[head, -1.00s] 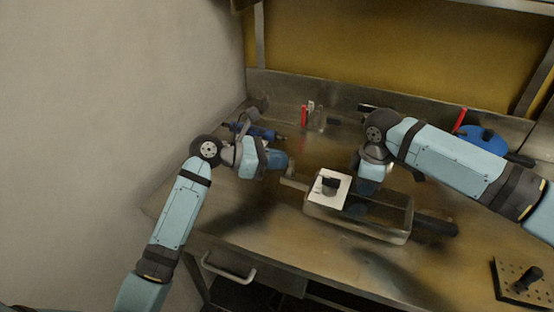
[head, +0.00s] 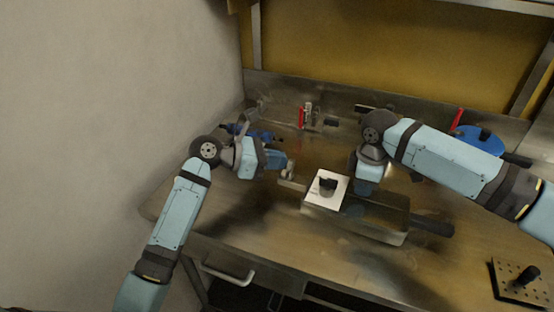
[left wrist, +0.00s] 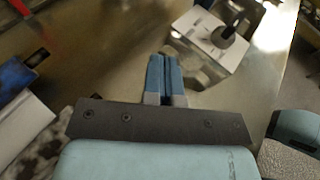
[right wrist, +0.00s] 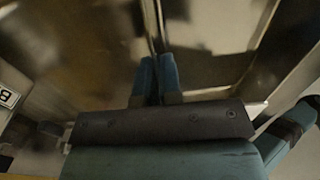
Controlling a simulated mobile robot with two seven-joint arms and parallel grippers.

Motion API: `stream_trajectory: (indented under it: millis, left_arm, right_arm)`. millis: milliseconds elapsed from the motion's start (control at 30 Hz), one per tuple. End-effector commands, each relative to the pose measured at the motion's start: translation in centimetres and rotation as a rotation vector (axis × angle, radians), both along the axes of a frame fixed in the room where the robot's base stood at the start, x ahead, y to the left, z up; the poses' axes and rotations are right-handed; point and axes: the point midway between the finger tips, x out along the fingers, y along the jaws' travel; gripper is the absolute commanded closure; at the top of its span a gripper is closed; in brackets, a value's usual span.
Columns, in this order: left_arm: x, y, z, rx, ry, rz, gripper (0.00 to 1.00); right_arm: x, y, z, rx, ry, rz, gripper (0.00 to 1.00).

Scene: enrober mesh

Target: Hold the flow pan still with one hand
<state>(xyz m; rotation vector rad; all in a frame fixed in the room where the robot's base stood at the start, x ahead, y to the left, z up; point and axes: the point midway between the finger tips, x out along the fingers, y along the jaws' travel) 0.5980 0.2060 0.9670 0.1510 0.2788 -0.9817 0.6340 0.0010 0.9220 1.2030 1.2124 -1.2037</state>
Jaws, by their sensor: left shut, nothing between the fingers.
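The flow pan (head: 385,228) is a long metal pan on the steel bench, with a white plate (head: 316,198) carrying a black knob (head: 327,184) across its left end. A narrow metal tab sticks out from that end. My left gripper (head: 291,171) is shut and empty beside this tab; whether it touches is unclear. Its closed blue fingers (left wrist: 164,57) show near the plate in the left wrist view. My right gripper (right wrist: 157,58) points down at the pan's back side, its fingers close together on what looks like a thin pan wall. Its fingertips are hidden in the head view.
A blue tool (head: 252,134) lies behind my left gripper. A red item (head: 301,117) and small bottles stand at the back wall. A blue round pan (head: 481,139) sits at back right, a perforated block (head: 520,283) at front right.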

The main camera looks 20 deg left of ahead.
Motion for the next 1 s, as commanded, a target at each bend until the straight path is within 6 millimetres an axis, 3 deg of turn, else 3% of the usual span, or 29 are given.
stream_trajectory:
  millis: [167, 500, 700, 1000]
  left_arm:
    - [-0.6, 0.8, 0.2, 0.000, 0.002, -0.003, 1.00]
    - [-4.3, 6.4, 2.3, 0.003, 0.001, 0.001, 1.00]
    - [-5.8, 8.8, 3.3, 0.002, 0.000, 0.001, 1.00]
    - [-6.3, 9.6, 3.6, 0.000, 0.000, -0.001, 1.00]
  right_arm:
    - [-0.3, 0.5, 0.2, 0.008, 0.001, 0.011, 1.00]
    - [-0.1, 0.2, 0.1, 0.003, 0.000, 0.004, 1.00]
    - [0.0, 0.1, 0.1, 0.002, 0.000, 0.002, 1.00]
    - [0.0, 0.1, 0.1, 0.002, 0.000, 0.001, 1.00]
